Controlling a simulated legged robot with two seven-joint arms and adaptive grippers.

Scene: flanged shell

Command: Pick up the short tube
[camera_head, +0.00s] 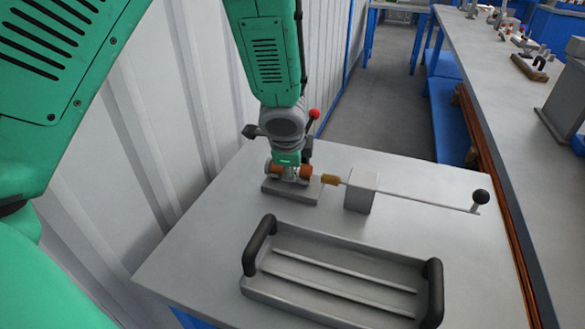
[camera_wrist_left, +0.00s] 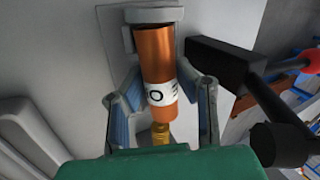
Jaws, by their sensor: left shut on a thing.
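The short tube is a copper-orange cylinder with a white printed band, seen in the left wrist view (camera_wrist_left: 155,52) between the two fingers. In the head view its orange ends (camera_head: 305,171) show on either side of my left gripper (camera_head: 290,174), low over a grey block (camera_head: 290,191). My left gripper, also in the left wrist view (camera_wrist_left: 160,95), is shut on the tube around its middle. I cannot tell whether the tube still touches the block. My right gripper is not in view.
A grey tray (camera_head: 340,258) with black handles stands in front on the table. A ribbed white wall (camera_head: 150,130) is close on the left.

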